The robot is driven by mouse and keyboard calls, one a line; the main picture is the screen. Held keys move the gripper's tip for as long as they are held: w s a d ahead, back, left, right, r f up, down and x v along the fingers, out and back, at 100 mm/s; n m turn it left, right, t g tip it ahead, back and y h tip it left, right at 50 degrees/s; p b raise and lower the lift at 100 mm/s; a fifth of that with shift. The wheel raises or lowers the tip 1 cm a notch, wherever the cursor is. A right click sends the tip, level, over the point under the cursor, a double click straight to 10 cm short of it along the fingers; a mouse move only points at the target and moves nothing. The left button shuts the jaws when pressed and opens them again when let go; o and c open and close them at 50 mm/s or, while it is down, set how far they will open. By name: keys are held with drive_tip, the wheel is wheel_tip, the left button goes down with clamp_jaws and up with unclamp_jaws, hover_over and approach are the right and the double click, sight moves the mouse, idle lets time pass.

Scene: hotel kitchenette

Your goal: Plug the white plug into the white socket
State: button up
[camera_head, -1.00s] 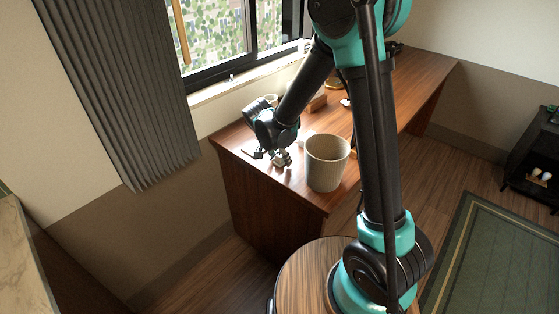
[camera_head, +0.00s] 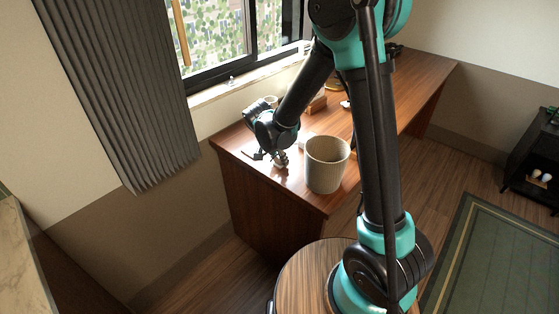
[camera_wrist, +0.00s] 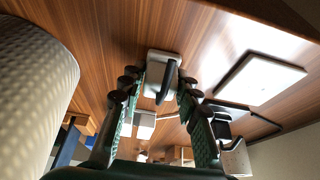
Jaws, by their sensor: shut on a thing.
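My gripper (camera_wrist: 160,100), with green fingers and black joints, is shut on a white block-like piece with a dark bar across it, which looks like the white plug (camera_wrist: 153,59). The piece sits between the fingertips, at the desk surface; I cannot tell whether it touches the wood. In the head view my gripper (camera_head: 271,158) is low over the desk's near left corner, left of the basket. A small white box, perhaps the white socket (camera_wrist: 146,121), lies beyond the fingers in the wrist view. Its openings cannot be made out.
A ribbed beige basket (camera_head: 325,168) stands close to the right of my gripper. A flat white panel (camera_wrist: 262,77) lies on the other side. A dark cord and small items lie near the panel. The wooden desk (camera_head: 415,75) runs along the window wall.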

wheel_tip(320, 180, up, 20)
idle(0.6)
